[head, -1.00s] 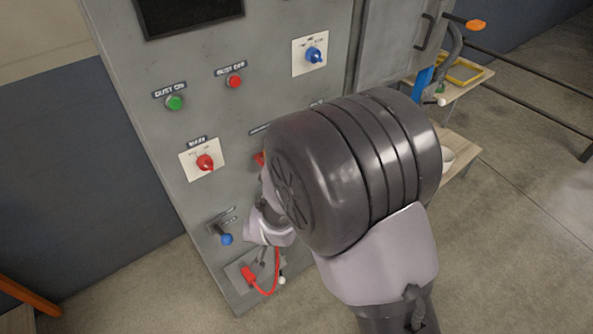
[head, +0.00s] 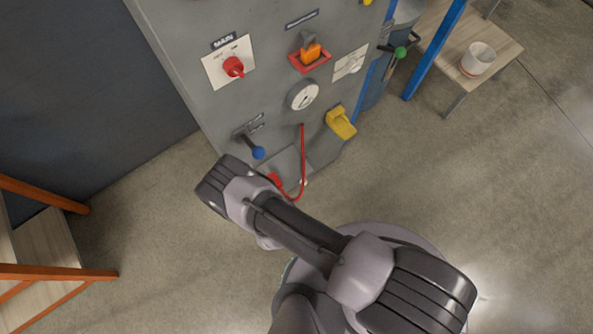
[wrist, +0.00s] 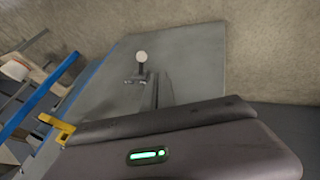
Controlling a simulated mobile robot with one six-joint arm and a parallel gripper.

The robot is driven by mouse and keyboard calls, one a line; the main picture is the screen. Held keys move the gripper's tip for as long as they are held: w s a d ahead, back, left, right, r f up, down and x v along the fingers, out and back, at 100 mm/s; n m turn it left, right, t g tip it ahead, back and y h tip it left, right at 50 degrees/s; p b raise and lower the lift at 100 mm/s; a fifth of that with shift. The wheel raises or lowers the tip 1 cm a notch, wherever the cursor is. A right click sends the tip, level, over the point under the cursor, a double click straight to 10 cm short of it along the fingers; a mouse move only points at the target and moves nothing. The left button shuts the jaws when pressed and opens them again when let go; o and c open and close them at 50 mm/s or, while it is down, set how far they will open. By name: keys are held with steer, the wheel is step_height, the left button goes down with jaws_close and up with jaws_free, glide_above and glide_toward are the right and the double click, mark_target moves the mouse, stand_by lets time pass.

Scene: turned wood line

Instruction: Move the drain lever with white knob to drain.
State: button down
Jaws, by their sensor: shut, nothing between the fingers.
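The drain lever's white knob (wrist: 141,56) shows in the wrist view, on a short dark stem above a small bracket on the grey cabinet face. In the head view a small white spot (head: 303,182) by the red cable at the cabinet's lower edge looks like the same knob. My gripper (wrist: 158,78) shows in the wrist view as narrow dark fingers, shut and empty, just below and right of the knob. They appear apart from it; the depth between them is hard to judge. In the head view my arm hides the gripper. Drain markings are not readable.
An orange-framed bench (head: 60,272) stands left.

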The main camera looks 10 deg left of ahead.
steer(key=w+d+r+b+x, duration=0.1)
steer(key=b+x, duration=0.7)
steer(key=x, duration=0.9)
steer(key=shift+w+d, duration=0.55)
steer(key=shift+d, duration=0.05)
